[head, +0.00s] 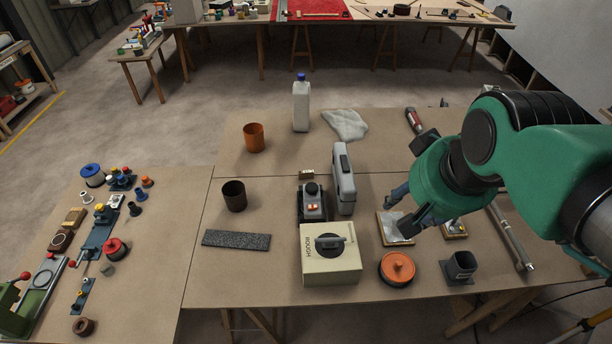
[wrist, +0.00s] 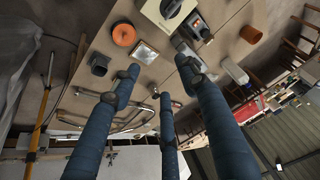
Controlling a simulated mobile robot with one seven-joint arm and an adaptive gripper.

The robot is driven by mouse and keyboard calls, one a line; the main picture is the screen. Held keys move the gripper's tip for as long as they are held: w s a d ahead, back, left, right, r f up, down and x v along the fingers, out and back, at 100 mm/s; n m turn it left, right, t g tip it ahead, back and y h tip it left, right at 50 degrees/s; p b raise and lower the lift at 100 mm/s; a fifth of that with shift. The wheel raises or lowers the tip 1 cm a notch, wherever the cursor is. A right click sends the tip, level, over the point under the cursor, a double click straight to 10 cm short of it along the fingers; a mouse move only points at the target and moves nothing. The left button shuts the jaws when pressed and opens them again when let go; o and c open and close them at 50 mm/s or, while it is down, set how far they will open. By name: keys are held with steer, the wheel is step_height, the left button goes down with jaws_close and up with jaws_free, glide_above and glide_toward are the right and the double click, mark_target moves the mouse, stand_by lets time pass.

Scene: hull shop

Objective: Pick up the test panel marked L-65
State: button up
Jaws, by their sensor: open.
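Two small wood-edged panels lie on the near table: one pale panel (head: 394,238) beneath my fingers and another panel (head: 454,233) to its right, partly hidden by my arm. I cannot read L-65 on either. My gripper (head: 404,210) is open and empty, with its fingers above and beside the pale panel in the head view. In the wrist view my gripper (wrist: 160,80) shows its fingers spread, and a framed panel (wrist: 144,52) lies beyond them, between the fingertips.
An orange lidded pot (head: 397,269), a dark square cup (head: 461,267) and a cream box marked ROUGH (head: 331,258) stand close by. A grey upright case (head: 344,178) is to the left. A metal bar (head: 511,238) lies right.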

steer(key=w+a+r+m, duration=0.1)
steer(key=w+r+m, duration=0.15)
steer(key=w, duration=0.75)
steer(key=m+g+p, duration=0.5)
steer(key=m, duration=0.9)
glide_above(308, 172)
step_height(308, 172, down, 40)
steer(key=shift+s+f, duration=0.1)
steer(key=shift+f, duration=0.05)
steer(key=shift+f, duration=0.15)
steer(key=shift+f, duration=4.15)
